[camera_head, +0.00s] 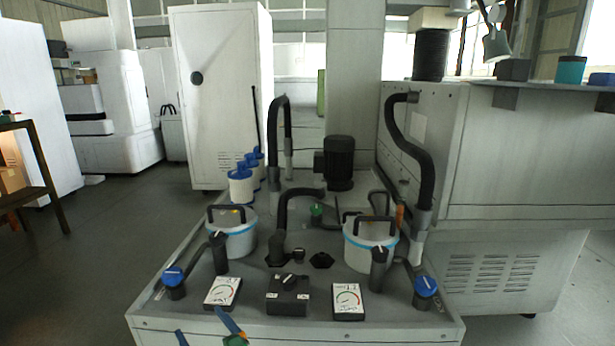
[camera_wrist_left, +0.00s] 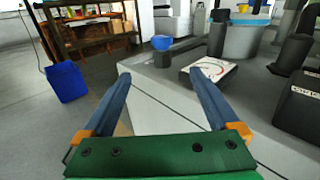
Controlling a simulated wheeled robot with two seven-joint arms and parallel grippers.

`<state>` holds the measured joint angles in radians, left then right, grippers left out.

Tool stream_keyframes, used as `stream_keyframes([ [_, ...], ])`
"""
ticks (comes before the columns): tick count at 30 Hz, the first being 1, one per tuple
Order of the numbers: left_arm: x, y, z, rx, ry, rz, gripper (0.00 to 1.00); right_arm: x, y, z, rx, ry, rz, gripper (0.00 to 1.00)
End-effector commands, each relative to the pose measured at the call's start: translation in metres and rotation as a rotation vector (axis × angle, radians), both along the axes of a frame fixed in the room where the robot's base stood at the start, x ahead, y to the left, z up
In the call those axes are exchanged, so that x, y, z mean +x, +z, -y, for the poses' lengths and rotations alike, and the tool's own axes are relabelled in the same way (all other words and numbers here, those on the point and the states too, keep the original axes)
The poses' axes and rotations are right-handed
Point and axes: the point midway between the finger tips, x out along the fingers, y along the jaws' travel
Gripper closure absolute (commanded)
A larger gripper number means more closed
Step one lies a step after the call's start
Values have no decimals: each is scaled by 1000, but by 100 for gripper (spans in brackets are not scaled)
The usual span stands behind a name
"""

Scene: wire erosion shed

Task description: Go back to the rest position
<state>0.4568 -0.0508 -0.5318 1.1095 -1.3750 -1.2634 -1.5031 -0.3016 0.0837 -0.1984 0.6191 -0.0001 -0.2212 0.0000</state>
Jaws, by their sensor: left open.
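My left gripper (camera_head: 198,321) is at the bottom edge of the head view, in front of the grey worktop's front edge. Its two blue fingers stand apart with nothing between them, as the left wrist view (camera_wrist_left: 158,73) also shows. The front corner of the worktop lies beyond the fingertips there. The left dial gauge (camera_head: 222,292) is close to the right finger in the wrist view (camera_wrist_left: 212,69), apart from it as far as I can tell. My right gripper is in neither view.
On the worktop stand two white buckets (camera_head: 232,235) (camera_head: 371,248), blue-capped valves (camera_head: 174,281) (camera_head: 426,287), a black switch box (camera_head: 288,294) and a right gauge (camera_head: 348,301). A blue bin (camera_wrist_left: 67,82) stands on the floor. Open floor (camera_head: 80,270) lies left of the worktop.

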Motion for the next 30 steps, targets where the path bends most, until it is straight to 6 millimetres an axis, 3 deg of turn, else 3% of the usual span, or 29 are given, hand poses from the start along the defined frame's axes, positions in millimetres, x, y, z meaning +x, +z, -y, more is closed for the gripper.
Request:
stream_keyframes([
  [11, -63, -79, -19, -613, 190, 123, 6, 3, 0, -3, 5, 0, 6, 50],
  [18, -134, -135, -17, -1156, 482, 279, 6, 3, 0, -6, 10, 0, 6, 50],
  [24, -194, -156, -1, -1546, 786, 426, 6, 2, 0, -6, 9, 0, 5, 50],
  [30, -244, -152, 21, -1837, 1095, 552, 6, 2, 0, -4, 7, 1, 4, 50],
])
